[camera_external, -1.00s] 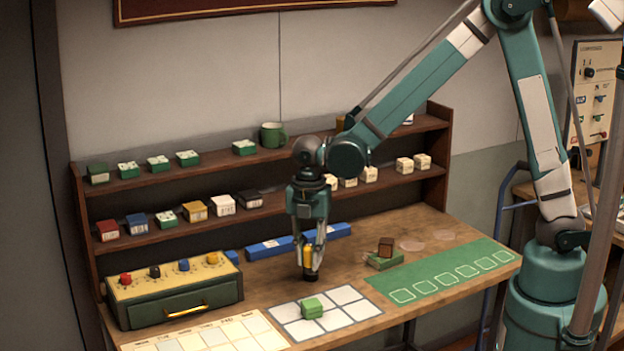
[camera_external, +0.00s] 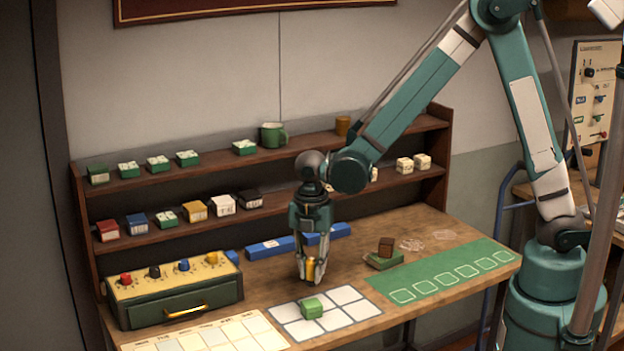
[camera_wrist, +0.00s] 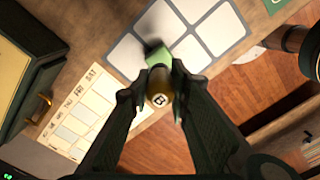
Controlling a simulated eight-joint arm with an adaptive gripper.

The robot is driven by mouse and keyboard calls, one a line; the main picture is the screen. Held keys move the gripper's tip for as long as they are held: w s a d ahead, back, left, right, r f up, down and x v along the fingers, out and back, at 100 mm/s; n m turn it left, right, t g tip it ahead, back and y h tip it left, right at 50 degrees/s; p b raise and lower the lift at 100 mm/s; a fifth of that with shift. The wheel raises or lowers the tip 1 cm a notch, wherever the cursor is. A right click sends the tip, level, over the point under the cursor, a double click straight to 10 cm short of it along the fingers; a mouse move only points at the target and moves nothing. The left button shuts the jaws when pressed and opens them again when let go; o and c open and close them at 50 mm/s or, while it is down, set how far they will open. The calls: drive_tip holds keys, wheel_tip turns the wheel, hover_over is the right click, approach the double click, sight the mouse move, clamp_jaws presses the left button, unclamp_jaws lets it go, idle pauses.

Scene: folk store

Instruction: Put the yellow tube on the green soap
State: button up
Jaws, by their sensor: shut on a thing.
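The yellow tube (camera_external: 311,270) is upright between the fingers of my gripper (camera_external: 311,276), which is shut on it. In the wrist view the tube (camera_wrist: 159,87) shows its round end with a "B" mark, between the fingertips (camera_wrist: 158,98). The green soap (camera_external: 312,308) is a small block on the white-celled grid mat (camera_external: 350,314). In the wrist view the soap (camera_wrist: 157,54) lies just beyond the tube and is partly hidden by it. In the external view the tube is behind the soap and apart from it.
A drawer box with knobs (camera_external: 172,290) stands at left. A calendar sheet (camera_external: 215,337) lies in front. A green mat (camera_external: 440,275) and a brown block on a green one (camera_external: 385,248) are at right. Blue boxes (camera_external: 270,247) lie along the shelf (camera_external: 180,225).

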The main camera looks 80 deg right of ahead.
sight(311, 258)
drive_tip(key=shift+f, duration=0.85)
drive_tip(key=shift+f, duration=0.1)
drive_tip(key=shift+f, duration=2)
drive_tip(key=shift+f, duration=0.15)
drive_tip(key=o, duration=0.7)
drive_tip(key=shift+r, duration=0.25)
drive_tip(key=shift+r, duration=5.95)
